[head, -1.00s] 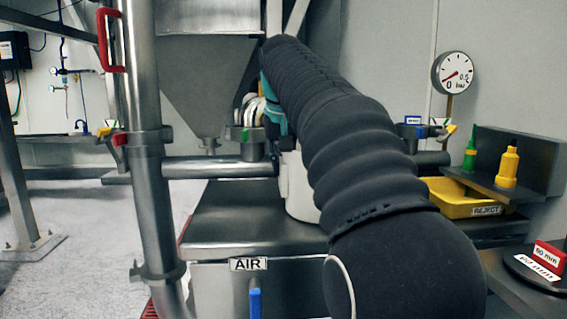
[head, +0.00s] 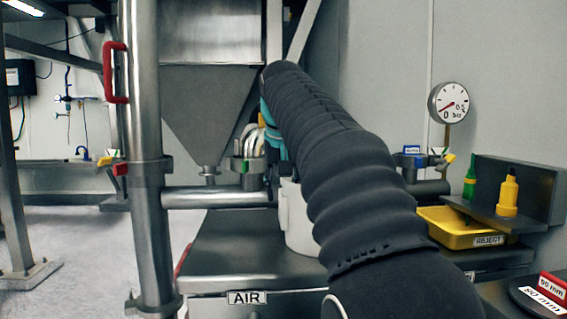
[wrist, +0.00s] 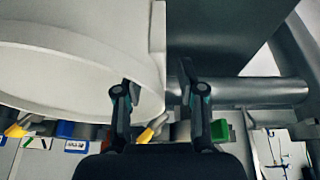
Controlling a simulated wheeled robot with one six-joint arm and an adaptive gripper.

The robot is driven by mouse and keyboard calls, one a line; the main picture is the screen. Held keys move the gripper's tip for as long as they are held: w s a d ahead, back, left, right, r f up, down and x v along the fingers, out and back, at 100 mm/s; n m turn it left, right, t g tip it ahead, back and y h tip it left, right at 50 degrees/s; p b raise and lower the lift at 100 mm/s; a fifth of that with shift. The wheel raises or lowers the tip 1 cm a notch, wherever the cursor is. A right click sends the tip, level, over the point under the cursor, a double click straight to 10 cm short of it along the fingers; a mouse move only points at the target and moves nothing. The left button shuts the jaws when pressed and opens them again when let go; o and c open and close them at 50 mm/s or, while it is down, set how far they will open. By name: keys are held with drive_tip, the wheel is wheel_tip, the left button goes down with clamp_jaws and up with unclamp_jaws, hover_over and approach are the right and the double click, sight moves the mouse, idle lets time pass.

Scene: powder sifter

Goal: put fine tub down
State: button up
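The fine tub, a white round tub (head: 297,222), shows in the head view under the pipework, on or just above a dark grey deck (head: 235,262). My arm hides its right side. In the wrist view, the tub (wrist: 70,70) fills the upper left, with its curved rim towards me. My gripper (wrist: 156,90) has its two dark fingers spread apart. The left finger overlaps the tub's edge and the right finger is beyond it, with a visible gap on that side.
A steel hopper (head: 208,110) stands above the deck. A steel post (head: 147,200) rises on the left. A yellow reject tray (head: 455,230) and a shelf with a yellow bottle (head: 507,195) are at right. A pressure gauge (head: 449,103) is behind them.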

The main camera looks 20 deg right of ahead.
drive_tip(key=v, duration=1)
drive_tip(key=shift+r, duration=0.2)
drive_tip(key=shift+s, duration=0.1)
drive_tip(key=shift+a, duration=0.1)
drive_tip(key=s+a+f+n, duration=0.1)
drive_tip(key=s+a+f, duration=0.1)
drive_tip(key=s+f, duration=0.2)
drive_tip(key=s+a+f+n+t, duration=0.1)
drive_tip(key=s+f, duration=0.4)
drive_tip(key=f, duration=0.5)
drive_tip(key=shift+a+y, duration=0.4)
drive_tip(key=shift+a, duration=0.35)
drive_tip(key=shift+n+y, duration=0.4)
drive_tip(key=shift+n, duration=0.3)
drive_tip(key=s+a+f, duration=0.1)
drive_tip(key=s+f, duration=0.3)
drive_tip(key=f, duration=0.3)
drive_tip(key=s+f, duration=0.4)
drive_tip(key=f, duration=0.4)
drive_tip(key=s+a+f, duration=0.1)
drive_tip(key=s+f, duration=0.4)
drive_tip(key=f, duration=0.3)
drive_tip(key=shift+s+a+f, duration=0.1)
drive_tip(key=shift+a+f, duration=0.15)
drive_tip(key=shift+a, duration=0.1)
drive_tip(key=shift+s+f, duration=0.2)
drive_tip(key=shift+f, duration=0.25)
drive_tip(key=shift+d, duration=0.1)
